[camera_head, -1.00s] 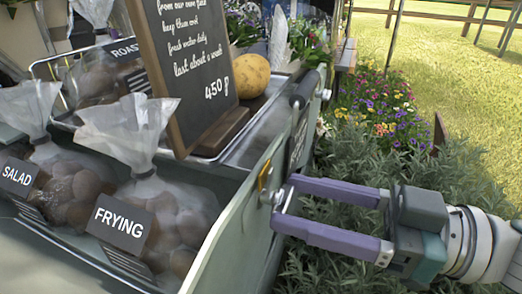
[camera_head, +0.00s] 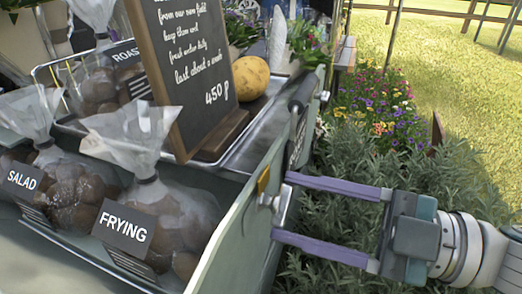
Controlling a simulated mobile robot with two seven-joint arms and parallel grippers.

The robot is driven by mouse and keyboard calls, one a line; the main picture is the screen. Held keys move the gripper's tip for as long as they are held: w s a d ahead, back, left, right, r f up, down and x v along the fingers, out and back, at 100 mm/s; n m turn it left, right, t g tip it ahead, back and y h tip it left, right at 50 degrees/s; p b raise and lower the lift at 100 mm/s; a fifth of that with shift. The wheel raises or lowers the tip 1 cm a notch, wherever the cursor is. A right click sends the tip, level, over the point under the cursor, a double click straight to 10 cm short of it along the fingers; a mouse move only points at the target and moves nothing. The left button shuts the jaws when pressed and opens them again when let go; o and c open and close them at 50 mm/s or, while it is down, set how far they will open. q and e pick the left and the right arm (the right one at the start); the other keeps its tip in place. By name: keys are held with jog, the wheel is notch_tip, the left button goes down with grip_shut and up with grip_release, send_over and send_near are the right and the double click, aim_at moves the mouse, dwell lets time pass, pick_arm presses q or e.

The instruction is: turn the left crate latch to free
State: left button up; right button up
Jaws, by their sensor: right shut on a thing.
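The metal crate latch (camera_head: 281,207) is on the side wall of the grey-green crate (camera_head: 240,232), just below a small yellow mark (camera_head: 263,180). My right gripper (camera_head: 283,205) reaches in from the right. Its two purple fingers are one above the other, with the latch between their tips, and it is shut on the latch. The exact contact is small and partly hidden by the fingertips. My left gripper is not in view.
Bags of potatoes, with a FRYING bag (camera_head: 150,225) nearest, stand in the crate. A chalkboard price sign (camera_head: 185,65) and a yellow potato (camera_head: 251,77) are behind. Leafy plants (camera_head: 345,165) fill the space right of the crate; grass lies beyond.

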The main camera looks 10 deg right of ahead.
jog(key=shift+f+n+b, duration=0.15)
jog(key=shift+n+b, duration=0.35)
jog(key=shift+n, duration=4.3)
jog(key=o, duration=1.4)
jog(key=shift+c, duration=0.2)
jog(key=p+v, duration=0.2)
jog(key=v, duration=0.8)
jog(key=shift+p, duration=0.3)
